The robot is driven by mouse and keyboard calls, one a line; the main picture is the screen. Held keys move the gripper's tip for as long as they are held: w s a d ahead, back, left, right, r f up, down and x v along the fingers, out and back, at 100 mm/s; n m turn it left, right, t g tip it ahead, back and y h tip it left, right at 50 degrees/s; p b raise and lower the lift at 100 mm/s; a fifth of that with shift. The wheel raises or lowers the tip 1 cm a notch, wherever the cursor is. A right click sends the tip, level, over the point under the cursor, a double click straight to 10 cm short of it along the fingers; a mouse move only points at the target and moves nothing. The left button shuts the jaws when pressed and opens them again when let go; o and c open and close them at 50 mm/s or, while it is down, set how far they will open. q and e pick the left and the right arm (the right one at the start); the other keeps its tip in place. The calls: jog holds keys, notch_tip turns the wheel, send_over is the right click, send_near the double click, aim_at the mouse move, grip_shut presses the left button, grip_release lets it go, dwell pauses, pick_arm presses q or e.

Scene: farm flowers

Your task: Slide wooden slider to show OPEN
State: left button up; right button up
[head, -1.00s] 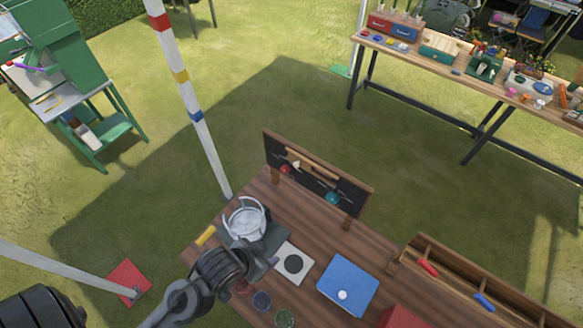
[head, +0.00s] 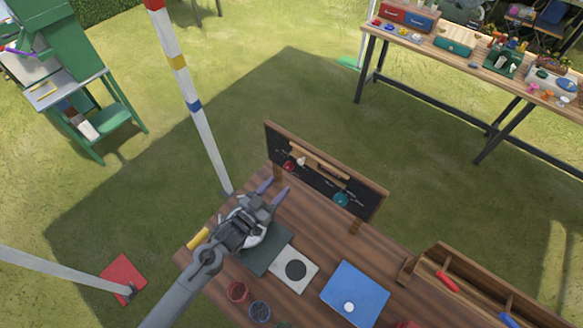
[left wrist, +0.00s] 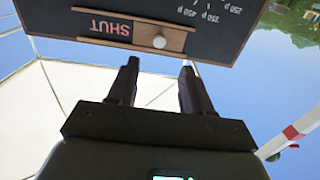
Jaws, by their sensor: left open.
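The black price board (head: 288,147) stands at the far edge of the wooden table. The wooden slider (head: 318,160) runs across its face. In the left wrist view the board (left wrist: 222,35) appears upside down, with the red word SHUT (left wrist: 110,28) showing between two wooden rails (left wrist: 125,42). A pale round knob (left wrist: 159,41) sits to the right of the word. My left gripper (head: 272,190) is open and empty, its fingers pointing at the board. In the wrist view the gripper (left wrist: 160,78) has the knob between its fingers' directions, apparently beyond the tips. My right gripper is out of view.
A tool crate (head: 450,272) is at right. A striped pole (head: 195,105) rises behind.

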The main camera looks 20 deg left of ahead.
aim_at(299, 163)
pick_arm(q)
jog(key=p+x, duration=0.1)
jog(key=x, duration=0.9)
jog(key=shift+r, duration=0.1)
grip_shut()
